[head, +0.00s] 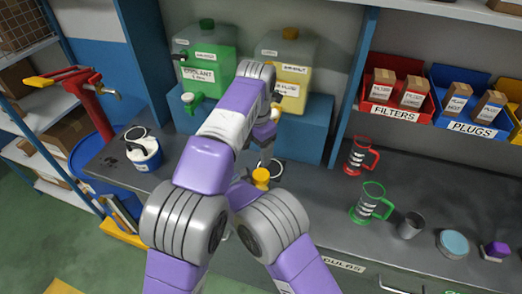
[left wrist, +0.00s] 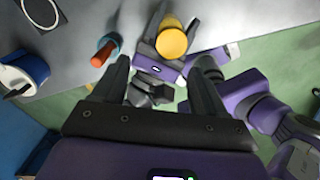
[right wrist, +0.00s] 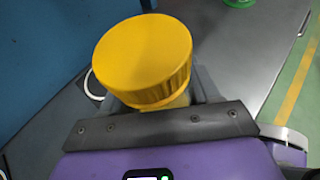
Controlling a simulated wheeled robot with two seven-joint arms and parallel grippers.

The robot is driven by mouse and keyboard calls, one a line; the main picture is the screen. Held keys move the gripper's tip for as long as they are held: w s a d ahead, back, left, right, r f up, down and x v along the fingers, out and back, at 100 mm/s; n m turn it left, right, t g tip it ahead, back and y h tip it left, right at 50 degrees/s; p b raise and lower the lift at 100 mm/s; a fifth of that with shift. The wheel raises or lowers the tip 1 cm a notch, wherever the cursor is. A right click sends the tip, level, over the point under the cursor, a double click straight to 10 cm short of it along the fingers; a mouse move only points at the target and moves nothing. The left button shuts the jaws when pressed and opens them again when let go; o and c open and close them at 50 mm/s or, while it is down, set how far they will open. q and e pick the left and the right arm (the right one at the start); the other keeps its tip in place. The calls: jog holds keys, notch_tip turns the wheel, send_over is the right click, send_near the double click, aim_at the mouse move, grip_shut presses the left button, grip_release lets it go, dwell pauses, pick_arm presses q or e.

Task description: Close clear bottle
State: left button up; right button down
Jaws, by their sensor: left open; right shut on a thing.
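A yellow round cap (head: 260,177) sits at the front edge of the bench, below my left gripper in the head view. It is large in the right wrist view (right wrist: 143,55) and also shows in the left wrist view (left wrist: 172,40). My right gripper (right wrist: 160,103) is shut on the capped bottle just under the cap. The bottle's body is mostly hidden, so I cannot tell if it is clear or how tightly the cap sits. My left gripper (head: 264,148) is open and points down above the cap. The cap lies beyond its fingers in the left wrist view.
Green (head: 205,70) and yellow (head: 283,80) jugs with taps stand on a blue block (head: 305,125). A white-and-blue container (head: 145,153) is at left. Red (head: 357,157) and green (head: 368,205) jugs stand at right. A red-orange object (left wrist: 103,53) is near the cap.

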aim_at(261, 174)
pick_arm(q)
jog(key=shift+s+d+f+n, duration=0.1)
jog(key=shift+s+d+n, duration=0.2)
jog(key=shift+d+n, duration=0.4)
jog(key=shift+f, duration=0.1)
jog(key=shift+f, duration=3.9)
jog(key=c, duration=1.1)
jog(key=m, duration=1)
